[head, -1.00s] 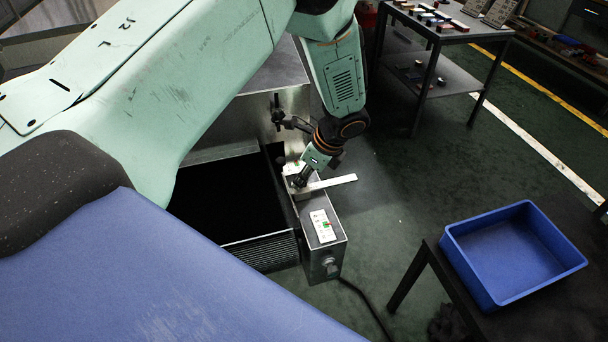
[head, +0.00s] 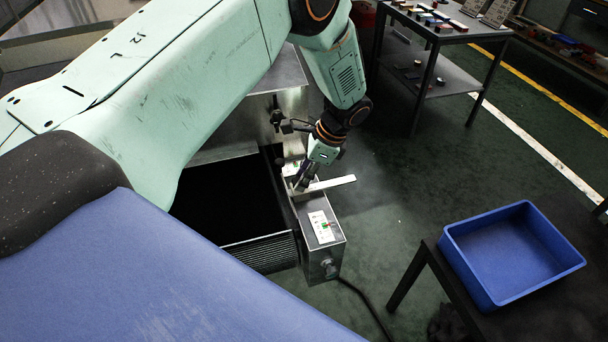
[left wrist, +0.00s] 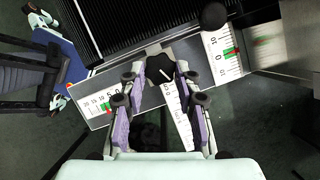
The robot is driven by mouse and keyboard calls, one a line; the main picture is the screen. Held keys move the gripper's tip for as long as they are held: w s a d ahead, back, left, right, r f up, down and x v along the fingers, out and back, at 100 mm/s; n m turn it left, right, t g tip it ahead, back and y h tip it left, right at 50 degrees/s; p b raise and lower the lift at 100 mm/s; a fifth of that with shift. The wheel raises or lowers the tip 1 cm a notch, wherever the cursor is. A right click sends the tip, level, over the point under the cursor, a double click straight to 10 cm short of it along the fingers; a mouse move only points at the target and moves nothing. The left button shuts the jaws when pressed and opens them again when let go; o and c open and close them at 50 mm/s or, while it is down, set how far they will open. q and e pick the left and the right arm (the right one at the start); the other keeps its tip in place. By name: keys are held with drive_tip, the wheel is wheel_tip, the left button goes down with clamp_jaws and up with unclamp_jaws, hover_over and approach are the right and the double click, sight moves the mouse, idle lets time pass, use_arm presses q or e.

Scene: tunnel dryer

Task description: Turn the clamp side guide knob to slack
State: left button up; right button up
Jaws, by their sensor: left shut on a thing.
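A black lobed knob (left wrist: 160,68) with a pale line on its top sits on the metal side rail in the left wrist view. My left gripper (left wrist: 161,73) has its purple-padded fingers on both sides of this knob and is shut on it. In the head view my left gripper (head: 302,184) reaches down to the rail's top and hides most of the knob. A pale scale strip (left wrist: 179,115) runs from beside the knob between the fingers. My right gripper is not in view.
A round black knob (left wrist: 213,15) stands near the fingers. A blue bin (head: 515,250) is at right; the floor between is clear, with a cable near the rail.

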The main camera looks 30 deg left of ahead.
use_arm(q)
drive_tip(key=n, duration=0.2)
drive_tip(key=n+g+h, duration=0.1)
drive_tip(key=n, duration=0.1)
drive_tip(key=n+b, duration=0.1)
drive_tip(key=n, duration=0.1)
drive_tip(key=shift+a+f+n+g+h, duration=0.25)
drive_tip(key=shift+n+g+h, duration=0.05)
drive_tip(key=shift+g, duration=0.1)
drive_tip(key=n+h, duration=0.1)
drive_tip(key=n, duration=0.2)
drive_tip(key=shift+a+g+b, duration=0.15)
drive_tip(key=shift+g+b, duration=0.15)
drive_tip(key=shift+a+n+h, duration=0.1)
drive_tip(key=shift+n+h, duration=0.7)
drive_tip(key=shift+n, duration=0.9)
drive_tip(key=o, duration=0.8)
drive_tip(key=shift+c, duration=0.2)
drive_tip(key=o, duration=0.4)
drive_tip(key=shift+w+r, duration=0.1)
drive_tip(key=shift+w, duration=0.05)
drive_tip(key=shift+w+r, duration=0.1)
